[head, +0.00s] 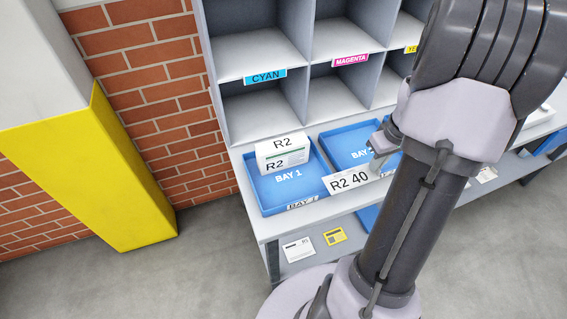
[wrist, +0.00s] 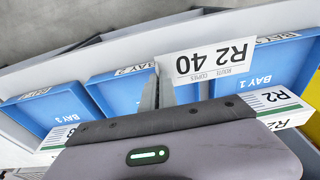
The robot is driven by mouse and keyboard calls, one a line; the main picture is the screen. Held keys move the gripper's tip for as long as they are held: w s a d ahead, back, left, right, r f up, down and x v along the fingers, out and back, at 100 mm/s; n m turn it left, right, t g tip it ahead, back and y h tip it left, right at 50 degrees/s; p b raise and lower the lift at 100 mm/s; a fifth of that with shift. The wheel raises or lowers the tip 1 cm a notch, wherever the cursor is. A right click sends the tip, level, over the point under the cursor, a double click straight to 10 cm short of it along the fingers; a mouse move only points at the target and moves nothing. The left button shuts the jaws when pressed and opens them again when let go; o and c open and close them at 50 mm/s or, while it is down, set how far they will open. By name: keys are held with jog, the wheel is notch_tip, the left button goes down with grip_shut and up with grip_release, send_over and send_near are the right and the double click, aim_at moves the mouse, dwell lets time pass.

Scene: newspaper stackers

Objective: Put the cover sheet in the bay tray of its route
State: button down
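The white cover sheet (head: 348,181), printed "R2 40", is held at one end by my gripper (head: 378,160) above the front edges of the trays. In the wrist view the sheet (wrist: 208,61) sticks out to the right of the finger tips (wrist: 158,85), which look closed on its end. The blue Bay 1 tray (head: 258,190) is left of my gripper and holds a white bundle (head: 282,155) marked R2. The Bay 2 tray (head: 336,147) is behind the sheet, partly hidden by it and my arm. The wrist view also shows the Bay 3 tray (wrist: 40,108).
Grey pigeonholes stand behind the trays, with Cyan (head: 265,77) and Magenta (head: 350,61) labels. A white R1 card (head: 298,249) and a yellow card (head: 335,237) lie below the bench top. A yellow-based pillar (head: 100,170) and brick wall are at left.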

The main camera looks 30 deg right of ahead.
jog(key=b, duration=0.4)
send_over(317, 179)
jog(key=s, duration=0.1)
jog(key=shift+s+d+f, duration=0.1)
jog(key=shift+d+f, duration=0.1)
jog(key=shift+f, duration=0.45)
jog(key=shift+w+a+f+b, duration=0.15)
jog(key=shift+f+b, duration=0.35)
jog(key=shift+f, duration=0.4)
jog(key=shift+w+a+f+b, duration=0.15)
jog(key=shift+f+b, duration=0.35)
jog(key=shift+f, duration=0.35)
jog(key=shift+f, duration=0.2)
jog(key=c, duration=1.7)
grip_release()
